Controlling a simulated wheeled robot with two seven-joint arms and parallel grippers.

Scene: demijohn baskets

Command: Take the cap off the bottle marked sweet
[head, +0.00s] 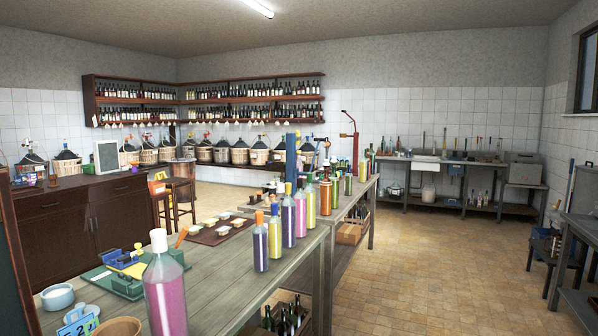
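Several capped bottles stand upright along the grey table. The nearest is a large bottle with pink contents (166,300) and a white cap (158,240). Farther back are a purple bottle (261,246) with an orange cap, a yellow bottle (275,240) with a blue cap, another purple bottle (288,220), a pink bottle (300,213) and a yellow bottle (311,205). I cannot read the word sweet on any of them, so I cannot tell which is the marked one. Neither of my grippers is in view.
On the near end of the grey table (235,287) are a white bowl (57,297), a brown bowl (117,328) and a green tray with blue and yellow items. A dark mat with small dishes (222,231) lies farther back. The tiled floor (430,270) at right is clear.

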